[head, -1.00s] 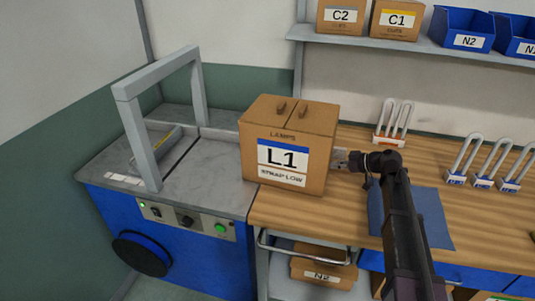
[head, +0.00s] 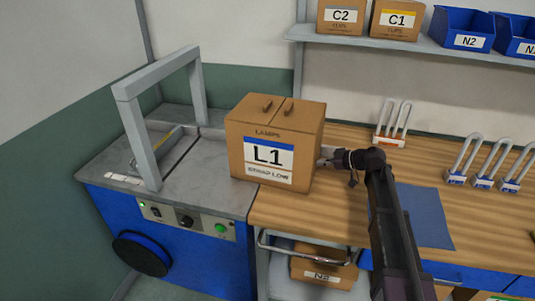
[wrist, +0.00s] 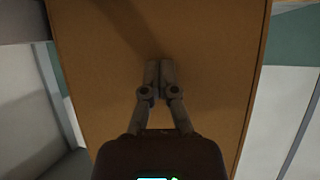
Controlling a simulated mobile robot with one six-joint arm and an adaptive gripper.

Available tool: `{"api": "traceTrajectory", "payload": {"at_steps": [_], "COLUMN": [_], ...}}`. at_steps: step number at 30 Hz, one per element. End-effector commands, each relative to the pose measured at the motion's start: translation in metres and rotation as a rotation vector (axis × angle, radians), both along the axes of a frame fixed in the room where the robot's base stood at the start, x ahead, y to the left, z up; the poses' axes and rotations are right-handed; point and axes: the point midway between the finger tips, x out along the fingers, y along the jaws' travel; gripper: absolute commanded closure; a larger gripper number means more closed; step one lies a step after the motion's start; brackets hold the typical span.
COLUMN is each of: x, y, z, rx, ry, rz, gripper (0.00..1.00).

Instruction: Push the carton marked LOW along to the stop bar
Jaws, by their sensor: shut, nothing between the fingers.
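The brown carton (head: 238,148) marked L1, with "LAMPS" and "STRAP LOW" on it, stands upright across the edge between the grey machine top (head: 190,180) and the wooden bench. My gripper (head: 325,157) is shut and empty at the carton's right side. In the wrist view, my gripper's closed fingertips (wrist: 160,64) are against or very near the carton's plain side (wrist: 215,60); exact contact is hard to tell. A low grey bar with a yellow strip (head: 158,146), probably the stop bar, lies left of the carton, beyond the grey arch's front post.
The grey arch (head: 150,165) stands over the machine top, left of the carton. The machine top between the carton and the arch is clear. A blue mat (head: 425,218) and padlock-like loops on blocks (head: 392,122) are on the bench at right.

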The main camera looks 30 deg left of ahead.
Motion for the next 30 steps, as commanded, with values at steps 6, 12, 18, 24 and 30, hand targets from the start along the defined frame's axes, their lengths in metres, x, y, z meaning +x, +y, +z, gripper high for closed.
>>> {"api": "traceTrajectory", "payload": {"at_steps": [6,12,18,24,30], "x": [-0.003,-0.005,-0.007,-0.01,-0.012], "y": [0.011,0.02,0.03,0.039,0.049], "z": [0.0,0.0,0.0,0.0,0.0], "rx": [0.0,0.0,0.0,0.0,0.0], "ry": [0.0,0.0,0.0,0.0,0.0], "rz": [0.001,0.001,0.0,0.001,0.001], "gripper": [1.0,1.0,1.0,1.0,1.0]}}
